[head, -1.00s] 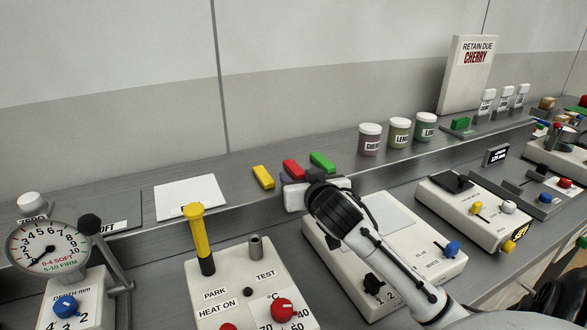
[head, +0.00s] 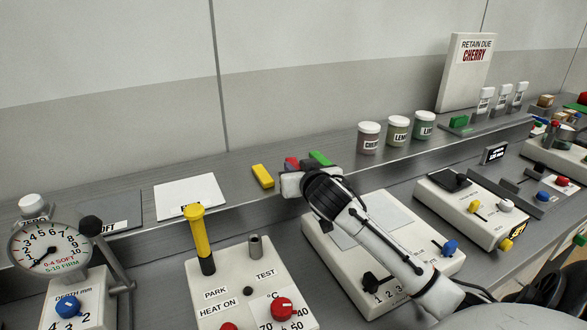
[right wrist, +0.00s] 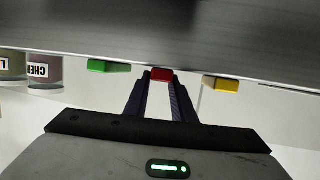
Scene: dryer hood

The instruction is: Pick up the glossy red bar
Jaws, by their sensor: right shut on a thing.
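The glossy red bar (head: 291,163) lies on the raised shelf between a yellow bar and a green bar. In the head view my right gripper covers most of it. In the right wrist view the red bar (right wrist: 161,75) sits between the two fingertips of my right gripper (right wrist: 161,82), which is shut on it. The bar appears still at shelf level; I cannot tell whether it touches the shelf. My left gripper is not in view.
The yellow bar (head: 263,176) is close on the left and the green bar (head: 320,158) close on the right. Several lidded jars (head: 369,138) stand further right. A white control box (head: 350,235) is below the arm. A white card (head: 189,192) lies left on the shelf.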

